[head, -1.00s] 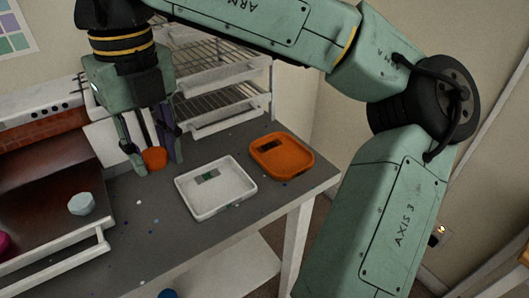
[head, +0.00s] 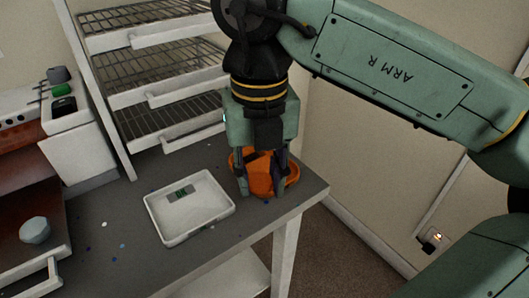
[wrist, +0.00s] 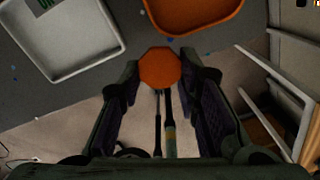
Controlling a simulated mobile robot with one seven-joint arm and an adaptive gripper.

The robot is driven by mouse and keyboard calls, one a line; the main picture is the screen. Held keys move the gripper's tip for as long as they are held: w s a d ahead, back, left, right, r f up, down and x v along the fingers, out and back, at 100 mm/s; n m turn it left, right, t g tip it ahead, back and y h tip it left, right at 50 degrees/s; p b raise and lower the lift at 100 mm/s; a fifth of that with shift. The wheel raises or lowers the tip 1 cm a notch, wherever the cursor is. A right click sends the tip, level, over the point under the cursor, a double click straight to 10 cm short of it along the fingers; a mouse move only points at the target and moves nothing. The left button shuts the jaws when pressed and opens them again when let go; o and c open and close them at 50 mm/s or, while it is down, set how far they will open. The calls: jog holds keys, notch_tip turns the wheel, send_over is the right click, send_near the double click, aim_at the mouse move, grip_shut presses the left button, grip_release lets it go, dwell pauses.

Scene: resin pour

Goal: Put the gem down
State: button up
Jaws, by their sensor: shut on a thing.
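The orange faceted gem (wrist: 160,68) sits between the fingertips of my gripper (wrist: 160,75) in the wrist view. My gripper is shut on it. In the head view my gripper (head: 264,184) hangs pointing down with the gem (head: 261,180) between its fingers, above the counter's right end. The orange tray (head: 292,173) is just behind the gem and largely hidden by my gripper. In the wrist view the orange tray (wrist: 205,30) lies beyond the gem. I cannot tell the gem's exact height.
A wire rack (head: 160,95) stands behind. A pale gem (head: 35,230) sits on the brown surface at left. The counter's right edge is close.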

jog(key=w, duration=0.3)
jog(key=w+p, duration=0.1)
jog(key=w, duration=0.1)
jog(key=w+p, duration=0.1)
jog(key=w, duration=0.2)
jog(key=shift+w+d+f, duration=0.2)
jog(key=shift+w+f, duration=0.3)
notch_tip(320, 180, down, 3)
jog(key=shift+r+p, duration=0.1)
jog(key=shift+p, duration=0.6)
jog(key=shift+f, duration=0.3)
jog(key=shift+f, duration=0.1)
jog(key=shift+f+b, duration=0.15)
jog(key=shift+b, duration=0.2)
jog(key=o, duration=0.9)
jog(key=shift+r, duration=0.2)
notch_tip(320, 180, up, 12)
jog(key=shift+r+b, duration=0.1)
jog(key=shift+b, duration=0.3)
